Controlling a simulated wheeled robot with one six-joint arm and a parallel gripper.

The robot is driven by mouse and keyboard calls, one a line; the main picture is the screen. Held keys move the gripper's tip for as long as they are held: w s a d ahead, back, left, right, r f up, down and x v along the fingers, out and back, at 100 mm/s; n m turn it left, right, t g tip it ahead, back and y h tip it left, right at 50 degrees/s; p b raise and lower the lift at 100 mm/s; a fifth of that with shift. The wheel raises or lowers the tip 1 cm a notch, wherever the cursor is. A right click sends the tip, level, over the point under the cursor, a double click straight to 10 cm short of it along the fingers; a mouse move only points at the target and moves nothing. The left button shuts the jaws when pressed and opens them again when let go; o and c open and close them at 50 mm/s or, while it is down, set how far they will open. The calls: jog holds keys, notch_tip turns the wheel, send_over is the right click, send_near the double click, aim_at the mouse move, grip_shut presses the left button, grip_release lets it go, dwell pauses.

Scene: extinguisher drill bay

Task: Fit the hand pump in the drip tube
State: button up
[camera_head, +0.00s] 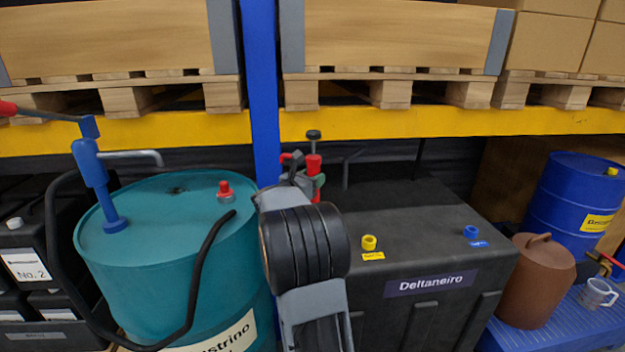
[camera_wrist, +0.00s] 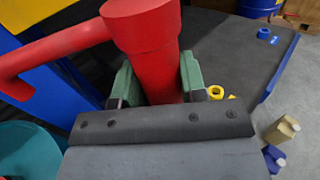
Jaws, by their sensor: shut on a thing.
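The hand pump (camera_wrist: 150,50) is red, with a thick round head and an arm reaching left in the wrist view. My gripper (camera_wrist: 160,88) has green pads closed on both sides of its red body. In the head view the pump (camera_head: 313,165) looks about upright, in my gripper (camera_head: 312,186), above the back left of the black tank. A dark knob shows above it. My own wrist hides the pump's lower part. I cannot pick out the drip tube for certain in either view.
The black tank (camera_head: 425,255) marked Deltaneiro has a yellow ring (camera_head: 370,242) and a blue ring (camera_head: 472,232) on top. A teal drum (camera_head: 165,215) with a blue pump (camera_head: 95,175) and black hose stands left. A blue post (camera_head: 264,90) is close behind my gripper. A brown can (camera_head: 537,280) stands right.

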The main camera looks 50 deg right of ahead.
jog(key=shift+f+b, duration=3.35)
jog(key=shift+b, duration=1.6)
dwell(3.0)
